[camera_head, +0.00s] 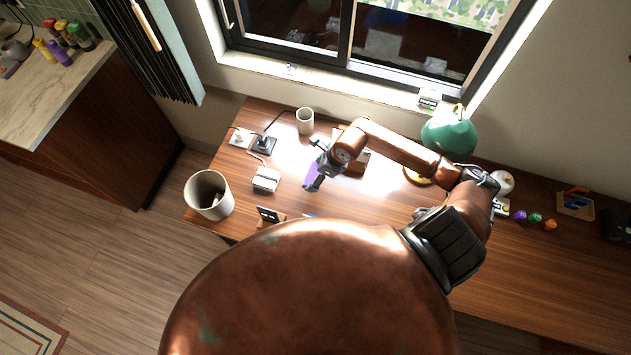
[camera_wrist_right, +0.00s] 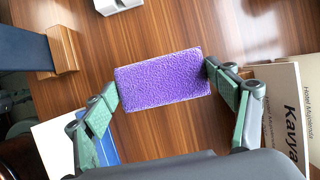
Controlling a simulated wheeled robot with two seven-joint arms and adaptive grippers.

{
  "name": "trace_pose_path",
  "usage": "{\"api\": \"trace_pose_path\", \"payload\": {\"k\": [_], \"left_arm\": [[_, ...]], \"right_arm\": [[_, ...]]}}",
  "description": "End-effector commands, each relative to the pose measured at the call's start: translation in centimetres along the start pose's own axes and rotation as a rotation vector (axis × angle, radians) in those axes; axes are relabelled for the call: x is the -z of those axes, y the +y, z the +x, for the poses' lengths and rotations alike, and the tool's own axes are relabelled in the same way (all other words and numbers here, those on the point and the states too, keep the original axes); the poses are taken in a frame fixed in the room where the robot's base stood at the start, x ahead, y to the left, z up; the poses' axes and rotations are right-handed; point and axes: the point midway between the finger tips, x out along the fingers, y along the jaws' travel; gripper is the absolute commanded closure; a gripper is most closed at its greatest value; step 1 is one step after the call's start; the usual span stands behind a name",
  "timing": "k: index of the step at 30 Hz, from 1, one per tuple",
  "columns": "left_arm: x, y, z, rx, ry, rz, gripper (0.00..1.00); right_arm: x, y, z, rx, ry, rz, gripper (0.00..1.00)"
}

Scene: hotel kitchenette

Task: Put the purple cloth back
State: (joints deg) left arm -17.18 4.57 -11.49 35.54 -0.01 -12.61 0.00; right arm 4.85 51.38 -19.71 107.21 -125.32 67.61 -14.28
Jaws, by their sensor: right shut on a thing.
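The purple cloth (camera_wrist_right: 162,79) is a flat, textured rectangle in the right wrist view. My right gripper (camera_wrist_right: 161,81) is shut on it, with green finger pads pressed against its left and right ends. In the head view the purple cloth (camera_head: 312,174) shows as a small patch at my right gripper (camera_head: 316,177), over the left part of the wooden desk (camera_head: 240,165). The gripper partly hides the cloth there. I cannot tell its exact height above the desk. My left gripper is not in view.
A white bin (camera_head: 194,200) stands at the desk's left end. A white box (camera_head: 266,180), a small dark sign (camera_head: 269,214), a black device (camera_head: 264,145) and a white cup (camera_head: 305,121) are near the gripper. A green lamp (camera_head: 449,132) stands to the right.

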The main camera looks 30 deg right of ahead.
Motion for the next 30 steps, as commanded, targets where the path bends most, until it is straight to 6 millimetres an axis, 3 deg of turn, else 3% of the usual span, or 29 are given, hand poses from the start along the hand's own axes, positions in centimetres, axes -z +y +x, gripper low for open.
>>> {"api": "trace_pose_path", "payload": {"k": [15,26,27,30], "left_arm": [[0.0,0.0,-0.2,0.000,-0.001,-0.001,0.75],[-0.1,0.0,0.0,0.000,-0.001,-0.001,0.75],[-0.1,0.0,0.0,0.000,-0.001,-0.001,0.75],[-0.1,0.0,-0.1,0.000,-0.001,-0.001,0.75]], "right_arm": [[2.3,0.1,5.5,-0.003,0.001,-0.001,0.44],[2.5,0.0,6.0,-0.001,0.001,-0.004,0.44],[2.5,0.0,6.0,-0.001,0.001,-0.004,0.19],[2.5,0.0,6.0,-0.001,0.001,-0.004,0.12]]}}
